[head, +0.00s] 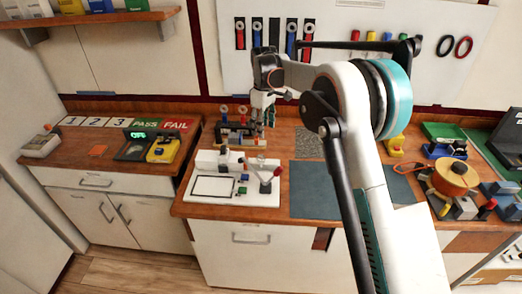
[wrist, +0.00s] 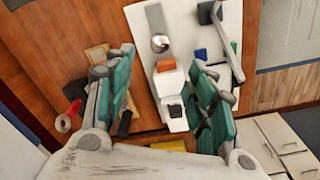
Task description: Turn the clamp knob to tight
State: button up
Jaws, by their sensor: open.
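A white fixture board (head: 232,198) lies at the front of the wooden counter, with a black-framed rectangle, small blue and green blocks and a red-tipped post (head: 277,171). In the wrist view the white board (wrist: 147,22) carries a shiny round silver part (wrist: 160,43), an orange block (wrist: 166,65) and a white block (wrist: 172,90). I cannot tell for sure which part is the clamp knob. My gripper (head: 262,122) hangs above the counter behind the board. In the wrist view its green-padded fingers (wrist: 160,72) are open, with nothing held between them.
A blue-grey mat (head: 314,190) lies right of the board. A yellow meter (head: 163,150) sits on the left counter. An orange spool (head: 455,177) and other tools crowd the right.

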aim_at(261, 156)
jog(key=f, duration=0.5)
jog(key=f+b, duration=0.1)
jog(key=f, duration=0.4)
jog(key=a+f, duration=0.1)
jog(key=f, duration=0.4)
jog(key=shift+w+b, duration=0.25)
jog(key=shift+b, duration=0.15)
jog(key=shift+d, duration=0.1)
jog(key=c, duration=1.1)
